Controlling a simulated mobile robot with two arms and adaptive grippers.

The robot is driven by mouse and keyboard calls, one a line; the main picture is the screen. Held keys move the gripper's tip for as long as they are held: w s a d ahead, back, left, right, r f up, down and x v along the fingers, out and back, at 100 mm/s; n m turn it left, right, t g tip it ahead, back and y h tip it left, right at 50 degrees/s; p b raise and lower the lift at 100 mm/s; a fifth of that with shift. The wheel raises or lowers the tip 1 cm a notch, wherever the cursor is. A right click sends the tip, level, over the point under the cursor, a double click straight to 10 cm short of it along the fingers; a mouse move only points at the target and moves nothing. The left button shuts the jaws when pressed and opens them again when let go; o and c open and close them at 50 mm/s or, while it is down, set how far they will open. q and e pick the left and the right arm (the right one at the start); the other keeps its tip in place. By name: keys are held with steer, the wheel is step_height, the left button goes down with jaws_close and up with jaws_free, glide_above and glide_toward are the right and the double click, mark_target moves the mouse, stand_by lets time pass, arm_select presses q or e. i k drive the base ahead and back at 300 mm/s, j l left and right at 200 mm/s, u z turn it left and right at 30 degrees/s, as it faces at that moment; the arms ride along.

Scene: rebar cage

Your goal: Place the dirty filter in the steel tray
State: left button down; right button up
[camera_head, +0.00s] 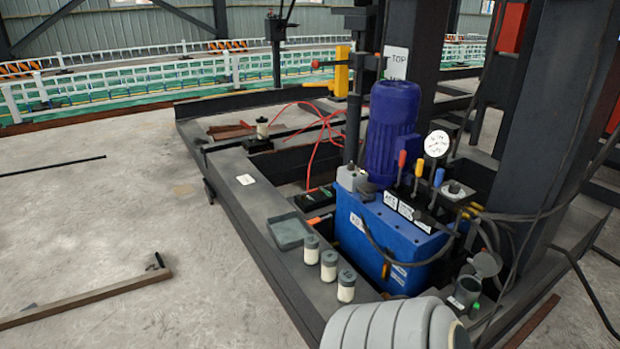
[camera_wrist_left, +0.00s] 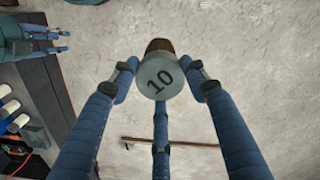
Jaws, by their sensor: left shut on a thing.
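My left gripper (camera_wrist_left: 162,88) is shut on the dirty filter (camera_wrist_left: 158,46) in the left wrist view. The filter shows a grey round cap marked "10" and a brown body behind it. Bare concrete floor lies behind the filter in that view. The steel tray (camera_head: 289,231) is a shallow grey square tray on the dark frame ledge in the head view; it looks empty. My right gripper (camera_wrist_left: 45,40) shows small at the top left of the left wrist view, and its opening is unclear. Neither gripper shows clearly in the head view.
Three cream filters with grey caps (camera_head: 328,265) stand in a row in front of the tray. A blue hydraulic unit (camera_head: 385,240) with a blue motor (camera_head: 391,135) stands to the right. The floor at left is mostly clear.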

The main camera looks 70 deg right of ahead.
mark_target(289, 234)
steer(key=i+l+z, duration=0.2)
steer(key=i+z, duration=0.75)
steer(key=i+j+z, duration=0.15)
steer(key=i+z, duration=0.3)
steer(key=i+l+z, duration=0.1)
steer(key=i+z, duration=0.15)
steer(key=z, duration=0.2)
steer(key=i+z, duration=0.25)
steer(key=z, duration=0.15)
steer(key=i+z, duration=0.3)
steer(key=z, duration=0.15)
steer(key=i+j+z, duration=0.2)
steer(key=z, duration=0.25)
steer(key=i+j+z, duration=0.2)
steer(key=z, duration=0.2)
